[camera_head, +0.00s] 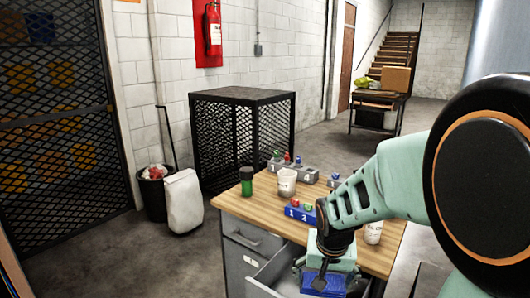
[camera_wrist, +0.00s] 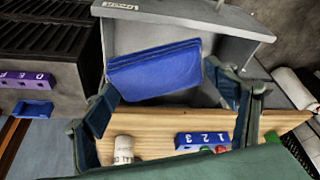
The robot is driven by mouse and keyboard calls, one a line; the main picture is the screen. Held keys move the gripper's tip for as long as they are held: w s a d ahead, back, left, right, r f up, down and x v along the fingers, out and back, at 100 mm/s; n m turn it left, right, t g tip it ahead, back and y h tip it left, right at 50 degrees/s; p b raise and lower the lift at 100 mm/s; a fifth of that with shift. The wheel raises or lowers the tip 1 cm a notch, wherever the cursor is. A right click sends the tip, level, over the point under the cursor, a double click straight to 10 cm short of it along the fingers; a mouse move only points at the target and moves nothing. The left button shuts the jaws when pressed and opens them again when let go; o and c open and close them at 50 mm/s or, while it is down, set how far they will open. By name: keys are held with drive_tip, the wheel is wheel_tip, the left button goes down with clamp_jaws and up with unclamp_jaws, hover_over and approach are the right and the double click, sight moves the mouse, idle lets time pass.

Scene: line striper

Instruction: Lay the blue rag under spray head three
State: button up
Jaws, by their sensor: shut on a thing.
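The folded blue rag (camera_wrist: 155,70) lies between the fingertips of my gripper (camera_wrist: 158,78), which is shut on it. In the head view the rag (camera_head: 324,283) shows below my gripper (camera_head: 325,271), over the open grey drawer (camera_head: 275,272). A blue block (camera_wrist: 203,139) marked 1, 2, 3 stands on the wooden desk top, apart from the rag. The same block (camera_head: 297,213) shows 1 and 2 in the head view, with red and green tops; my arm hides its right end. I cannot clearly make out spray head three.
The desk top (camera_head: 262,206) also bears a green cylinder (camera_head: 246,180), a white tub (camera_head: 287,181), a white cup (camera_head: 373,232) and a grey block (camera_head: 307,173) behind. A black mesh cage (camera_head: 242,135) stands beyond. A white bag (camera_head: 183,201) stands left on the floor.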

drive_tip(key=shift+s+a+r+n+y+b, duration=0.25)
drive_tip(key=shift+s+a+n+y+b, duration=0.1)
drive_tip(key=shift+n, duration=0.55)
wheel_tip(320, 180, up, 12)
drive_tip(key=w+p, duration=0.2)
drive_tip(key=p, duration=1.4)
drive_tip(key=s+f, duration=0.4)
drive_tip(key=f, duration=0.1)
drive_tip(key=shift+f, duration=0.35)
drive_tip(key=shift+f, duration=0.1)
